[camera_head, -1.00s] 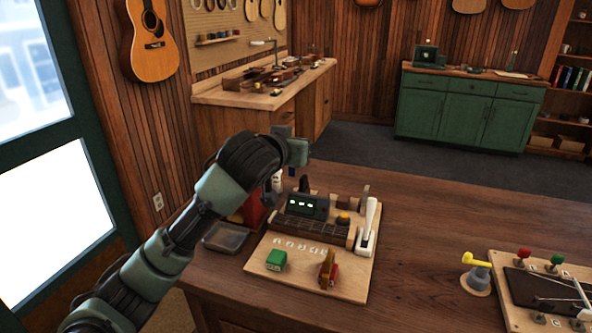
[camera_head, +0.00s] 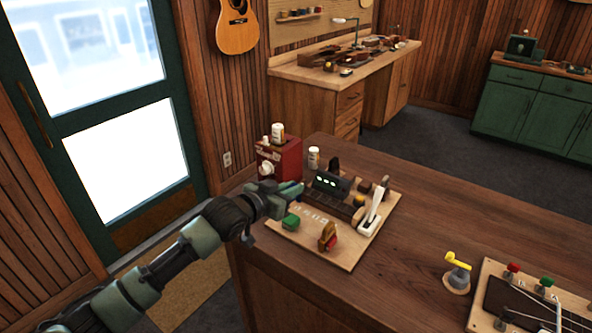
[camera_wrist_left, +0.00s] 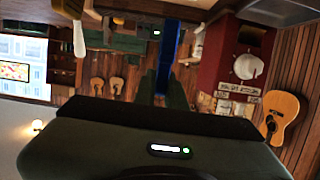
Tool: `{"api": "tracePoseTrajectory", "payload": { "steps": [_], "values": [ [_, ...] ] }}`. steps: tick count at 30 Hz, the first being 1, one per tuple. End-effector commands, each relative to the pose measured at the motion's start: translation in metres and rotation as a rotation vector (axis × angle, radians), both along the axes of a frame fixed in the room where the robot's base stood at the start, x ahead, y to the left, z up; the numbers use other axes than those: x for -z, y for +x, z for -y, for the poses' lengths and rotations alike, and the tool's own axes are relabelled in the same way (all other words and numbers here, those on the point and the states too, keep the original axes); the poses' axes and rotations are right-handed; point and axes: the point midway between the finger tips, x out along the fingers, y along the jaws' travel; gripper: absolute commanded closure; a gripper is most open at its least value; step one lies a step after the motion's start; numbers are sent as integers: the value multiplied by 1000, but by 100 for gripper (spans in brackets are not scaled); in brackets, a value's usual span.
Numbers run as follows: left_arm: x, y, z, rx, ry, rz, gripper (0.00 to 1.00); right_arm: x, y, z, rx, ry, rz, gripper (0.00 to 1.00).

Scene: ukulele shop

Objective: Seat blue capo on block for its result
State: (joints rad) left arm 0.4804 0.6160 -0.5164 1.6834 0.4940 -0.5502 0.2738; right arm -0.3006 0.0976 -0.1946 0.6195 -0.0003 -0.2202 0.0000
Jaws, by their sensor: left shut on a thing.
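My left gripper (camera_head: 288,193) is shut on the blue capo, beside the left part of a wooden board (camera_head: 342,258) on the counter. In the left wrist view the blue capo (camera_wrist_left: 168,45) shows as a narrow blue bar held between the dark fingertips (camera_wrist_left: 165,88). On the board stand a dark box with green lit digits (camera_head: 331,183), a fretboard-like block partly hidden behind other parts, a white lever (camera_head: 371,212), a green capo-like piece (camera_head: 291,222) and a red and brown piece (camera_head: 328,237). My right gripper is out of view.
A red box (camera_head: 280,158) with white jars on top stands behind my gripper, near the counter's far left corner. A yellow-topped post (camera_head: 457,270) and another board with coloured knobs (camera_head: 530,300) stand to the right. Bare counter (camera_head: 420,225) lies between.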

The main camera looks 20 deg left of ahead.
Motion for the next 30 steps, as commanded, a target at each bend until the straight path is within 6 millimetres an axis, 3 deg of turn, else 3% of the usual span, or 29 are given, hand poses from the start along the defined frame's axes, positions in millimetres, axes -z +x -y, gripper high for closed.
{"api": "tracePoseTrajectory", "payload": {
  "steps": [8, 18, 30],
  "values": [
    [20, 0, 0, 1, -1, 1, 100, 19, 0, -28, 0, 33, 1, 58],
    [54, 0, -1, 1, 1, 0, 100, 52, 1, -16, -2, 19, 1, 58],
    [58, 0, -1, 1, 0, 1, 100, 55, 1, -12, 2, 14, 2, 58]
  ]
}}
